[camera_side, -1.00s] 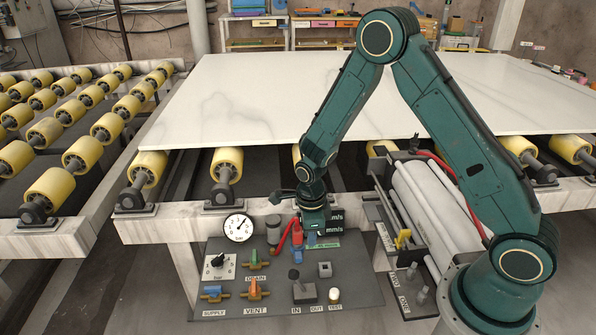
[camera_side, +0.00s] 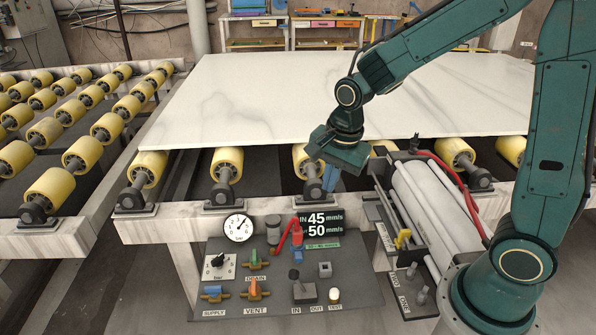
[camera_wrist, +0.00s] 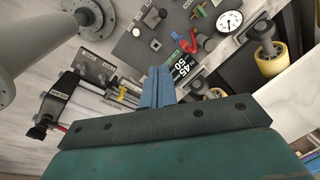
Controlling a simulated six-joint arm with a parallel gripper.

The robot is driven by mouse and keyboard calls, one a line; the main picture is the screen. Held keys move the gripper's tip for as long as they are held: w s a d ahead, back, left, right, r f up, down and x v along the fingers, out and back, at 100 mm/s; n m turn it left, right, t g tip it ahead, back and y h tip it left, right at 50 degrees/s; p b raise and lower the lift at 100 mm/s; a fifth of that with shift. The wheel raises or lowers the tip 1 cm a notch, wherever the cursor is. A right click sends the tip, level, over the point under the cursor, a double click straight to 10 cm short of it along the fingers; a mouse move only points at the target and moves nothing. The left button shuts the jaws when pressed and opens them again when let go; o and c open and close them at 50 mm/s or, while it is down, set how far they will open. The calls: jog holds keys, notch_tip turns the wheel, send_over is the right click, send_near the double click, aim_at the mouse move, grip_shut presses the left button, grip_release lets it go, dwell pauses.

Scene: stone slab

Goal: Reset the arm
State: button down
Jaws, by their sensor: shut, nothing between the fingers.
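My gripper (camera_side: 329,177) is in the air above the front beam of the roller table, just in front of the slab's near edge. Its blue fingers are shut with nothing between them, and they show closed together in the wrist view (camera_wrist: 157,88). The arm is raised clear of the control panel (camera_side: 375,302), with its forearm reaching in from the upper right.
A pale stone slab (camera_side: 270,95) lies on yellow rollers (camera_side: 227,163) behind the gripper. A cylinder unit with a red hose (camera_side: 420,195) stands right of the panel, close to the arm. More rollers (camera_side: 50,188) stand at left. The air above the panel is free.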

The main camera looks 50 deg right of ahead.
jog(key=s+r+n+t, duration=0.3)
jog(key=s+r+n, duration=0.9)
jog(key=s+n, duration=0.4)
jog(key=shift+s+a+r, duration=0.15)
jog(key=shift+s+r, duration=0.05)
jog(key=shift+s, duration=0.5)
dwell(5.7)
